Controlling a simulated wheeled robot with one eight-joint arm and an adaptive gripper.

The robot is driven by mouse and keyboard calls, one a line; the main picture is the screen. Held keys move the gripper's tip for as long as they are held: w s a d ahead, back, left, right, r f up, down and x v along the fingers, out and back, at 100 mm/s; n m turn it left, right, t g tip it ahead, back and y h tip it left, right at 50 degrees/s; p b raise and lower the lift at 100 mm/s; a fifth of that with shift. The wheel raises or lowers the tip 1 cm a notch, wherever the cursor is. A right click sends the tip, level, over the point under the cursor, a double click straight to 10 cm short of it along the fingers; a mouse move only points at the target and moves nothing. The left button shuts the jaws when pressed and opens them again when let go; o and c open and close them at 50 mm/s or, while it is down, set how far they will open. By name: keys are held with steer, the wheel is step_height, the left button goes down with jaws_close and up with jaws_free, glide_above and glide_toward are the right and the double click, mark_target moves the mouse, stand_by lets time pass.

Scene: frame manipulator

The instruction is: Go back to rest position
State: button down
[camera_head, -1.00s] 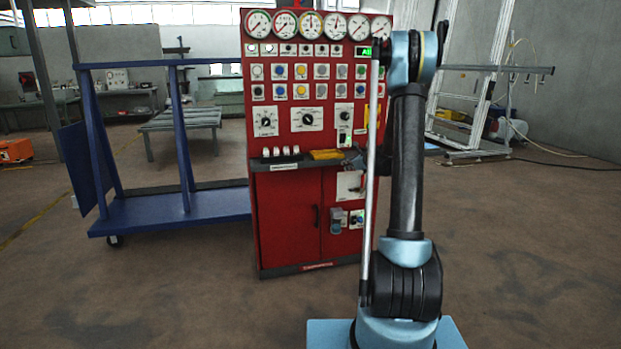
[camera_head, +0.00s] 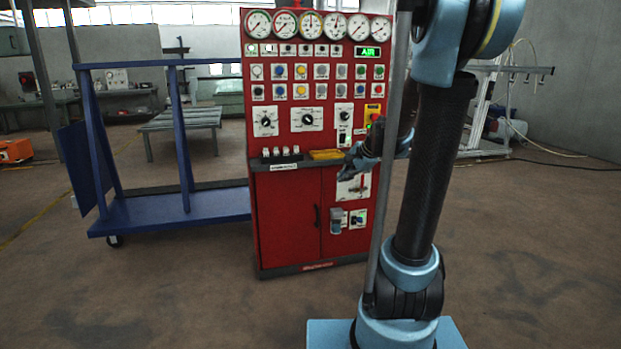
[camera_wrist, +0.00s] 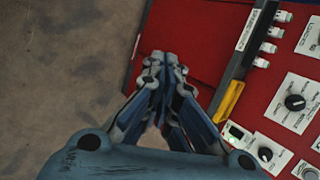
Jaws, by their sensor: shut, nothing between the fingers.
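My gripper (camera_head: 347,168) is in front of the red control panel (camera_head: 285,215) in the head view, near the right part of its ledge. In the wrist view my gripper (camera_wrist: 163,60) has its fingers together, with nothing between them. The panel's red lower front (camera_wrist: 190,35) lies behind the fingertips there. My arm stands on the right of the head view and hides part of the panel's right edge.
The panel carries gauges (camera_head: 311,23), buttons and knobs (camera_head: 306,118), and a yellow item (camera_head: 326,154) on its ledge. A blue cart (camera_head: 170,214) stands left of it. A metal frame (camera_head: 490,100) stands at the back right. The floor in front is clear.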

steer(key=s+d+f+n+g+h, duration=0.1)
steer(key=s+d+f+n, duration=0.1)
steer(key=s, duration=0.8)
steer(key=s+d+f+n+g+h, duration=0.1)
steer(key=s+f+n, duration=0.4)
steer(key=s, duration=0.6)
steer(key=s+d+f+n+g+h, duration=0.2)
steer(key=s+n, duration=0.4)
steer(key=s, duration=0.5)
steer(key=shift+s+d+f+h, duration=0.2)
steer(key=shift+d+f+h, duration=0.3)
steer(key=shift+d+f, duration=0.2)
steer(key=shift+w+f, duration=0.25)
steer(key=shift+w, duration=0.25)
steer(key=shift+a, duration=0.1)
